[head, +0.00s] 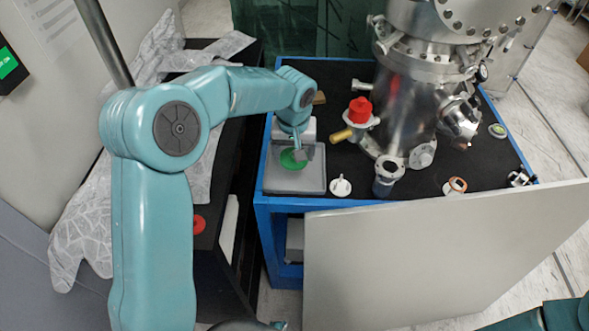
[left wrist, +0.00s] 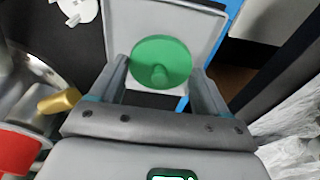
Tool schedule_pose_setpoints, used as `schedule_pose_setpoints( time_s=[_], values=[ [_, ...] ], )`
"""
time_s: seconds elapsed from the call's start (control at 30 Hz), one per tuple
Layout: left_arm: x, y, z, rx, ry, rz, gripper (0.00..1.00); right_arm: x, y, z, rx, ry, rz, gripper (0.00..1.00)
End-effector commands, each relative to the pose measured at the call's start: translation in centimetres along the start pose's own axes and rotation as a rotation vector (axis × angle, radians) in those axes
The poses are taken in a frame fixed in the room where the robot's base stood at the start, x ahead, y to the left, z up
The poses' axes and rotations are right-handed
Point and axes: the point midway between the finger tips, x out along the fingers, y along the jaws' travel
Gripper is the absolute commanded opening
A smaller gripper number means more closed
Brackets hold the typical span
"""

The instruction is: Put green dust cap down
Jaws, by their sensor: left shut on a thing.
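The green dust cap (head: 290,161) is a round disc with a small knob, seen from above in the left wrist view (left wrist: 160,52). My left gripper (head: 298,150) is shut on it, with one finger on each side in the left wrist view (left wrist: 160,68). The cap is over the grey tray (head: 290,186) at the left front corner of the blue-framed table. I cannot tell whether it touches the tray floor. The tray also shows in the left wrist view (left wrist: 202,22). My right gripper is not in view.
A steel vacuum chamber (head: 412,110) stands on the black tabletop (head: 465,165). A red-capped fitting with a gold part (head: 342,135) is right of the tray. A white round part (head: 340,187) lies beside it. A grey panel (head: 440,260) stands in front.

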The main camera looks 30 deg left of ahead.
Motion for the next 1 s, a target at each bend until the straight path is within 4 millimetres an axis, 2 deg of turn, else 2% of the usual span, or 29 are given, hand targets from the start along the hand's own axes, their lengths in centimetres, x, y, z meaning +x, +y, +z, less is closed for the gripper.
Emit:
schedule_pose_setpoints(
  time_s=[0.03, 0.23, 0.47, 0.9, 0.93, 0.97, 1.0],
  values=[
    [1.1, 0.0, 0.2, 0.001, -0.003, -0.001, 0.42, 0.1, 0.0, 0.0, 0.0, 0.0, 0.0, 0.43],
    [3.1, 0.1, 0.4, 0.002, -0.002, -0.001, 0.42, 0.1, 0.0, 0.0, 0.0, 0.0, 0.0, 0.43],
    [6.5, 0.1, 1.0, 0.003, -0.002, 0.0, 0.42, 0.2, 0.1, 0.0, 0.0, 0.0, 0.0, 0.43],
    [7.3, 0.1, 1.1, 0.002, 0.0, 0.001, 0.42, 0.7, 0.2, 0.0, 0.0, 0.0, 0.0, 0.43],
    [7.1, 0.1, 1.0, 0.002, 0.001, 0.001, 0.86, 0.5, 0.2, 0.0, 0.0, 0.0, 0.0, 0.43],
    [7.1, 0.1, 1.0, 0.002, 0.0, 0.001, 0.96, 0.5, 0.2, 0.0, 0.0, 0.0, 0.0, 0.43],
    [7.1, 0.1, 1.0, 0.002, 0.0, 0.001, 1.0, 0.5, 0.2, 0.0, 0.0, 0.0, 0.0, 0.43]
  ],
)
